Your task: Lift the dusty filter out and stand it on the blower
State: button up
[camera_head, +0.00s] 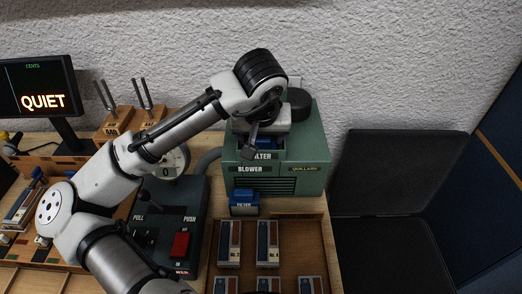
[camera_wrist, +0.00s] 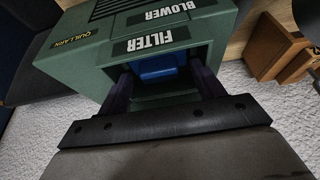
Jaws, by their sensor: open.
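The green blower (camera_head: 300,160) stands on the bench at the back right. It carries BLOWER and FILTER labels and also shows in the wrist view (camera_wrist: 75,57). A blue filter (camera_wrist: 155,68) sits in the recess behind the FILTER label, and it shows partly in the head view (camera_head: 266,142). Dust on it cannot be made out. My gripper (camera_wrist: 165,88) is open at the recess, one dark finger to each side of the blue filter in the picture. Contact cannot be told. A second blue filter (camera_head: 243,205) stands on the bench in front of the blower.
A dark control box (camera_head: 170,220) with a lever and red switch stands left of the blower. A wooden tray (camera_head: 285,232) with several small blocks lies in front. A screen reading QUIET (camera_head: 40,90) is at far left. A black chair (camera_head: 385,190) is at right.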

jog(key=shift+c, duration=0.5)
jog(key=c, duration=0.8)
jog(key=shift+r, duration=0.1)
jog(key=shift+r+b, duration=1.55)
jog(key=shift+r, duration=7.65)
